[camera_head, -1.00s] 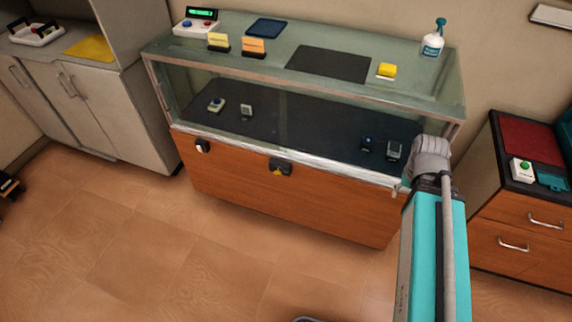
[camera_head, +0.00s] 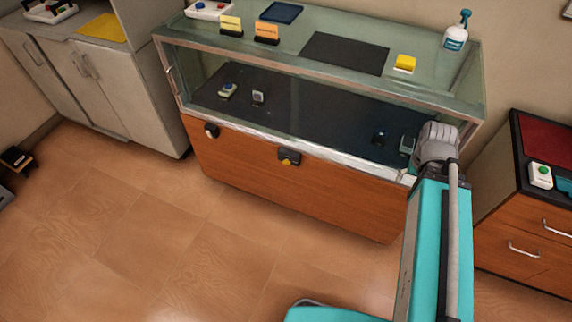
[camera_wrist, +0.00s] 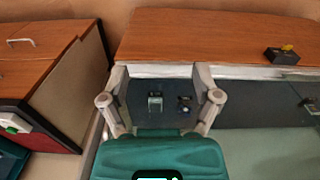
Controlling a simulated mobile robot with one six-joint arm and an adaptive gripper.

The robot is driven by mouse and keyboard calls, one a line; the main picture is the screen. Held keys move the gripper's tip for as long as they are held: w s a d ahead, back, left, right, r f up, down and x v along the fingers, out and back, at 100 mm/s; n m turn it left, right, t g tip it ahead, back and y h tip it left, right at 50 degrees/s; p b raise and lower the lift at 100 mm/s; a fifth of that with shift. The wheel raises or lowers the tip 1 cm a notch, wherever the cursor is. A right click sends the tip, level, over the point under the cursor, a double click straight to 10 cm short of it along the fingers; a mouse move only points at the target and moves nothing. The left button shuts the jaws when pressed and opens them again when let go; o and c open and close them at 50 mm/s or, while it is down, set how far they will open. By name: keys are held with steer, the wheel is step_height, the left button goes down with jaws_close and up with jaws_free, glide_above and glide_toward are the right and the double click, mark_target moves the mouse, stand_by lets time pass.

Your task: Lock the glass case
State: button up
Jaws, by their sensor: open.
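The glass case (camera_head: 330,101) has a glass upper part over a wooden front. A black lock-like fitting with a yellow part (camera_head: 289,157) sits at the top middle of that front; it also shows in the wrist view (camera_wrist: 282,56). A black and white round fitting (camera_head: 211,131) is to its left. My gripper (camera_wrist: 160,76) is open and empty in the wrist view, its fingers apart over the end of the case, away from the yellow-marked fitting. Whether the case is locked cannot be told.
Small devices, including one at the left (camera_head: 228,91), sit inside the case. A spray bottle (camera_head: 456,34), yellow block (camera_head: 404,63) and small signs (camera_head: 266,33) stand on top. A wooden drawer cabinet (camera_head: 523,226) is close right. The floor in front is clear.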

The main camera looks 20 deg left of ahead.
steer(key=w+a+f+m+t+h+b, duration=0.1)
steer(key=w+a+f+h+b, duration=0.15)
steer(key=f+b, duration=0.4)
steer(key=w+a+f+t+h+b, duration=0.1)
steer(key=w+a+f+t+b, duration=0.1)
steer(key=a+f+b, duration=0.35)
steer(key=t+y+b, duration=0.3)
steer(key=t+b, duration=1.2)
steer(key=b, duration=2.4)
glide_toward(287, 162)
steer(key=s+a, duration=0.1)
steer(key=s, duration=0.4)
steer(key=shift+h, duration=0.25)
steer(key=w, duration=1.3)
steer(key=shift+w+d, duration=0.4)
steer(key=shift+d, duration=0.1)
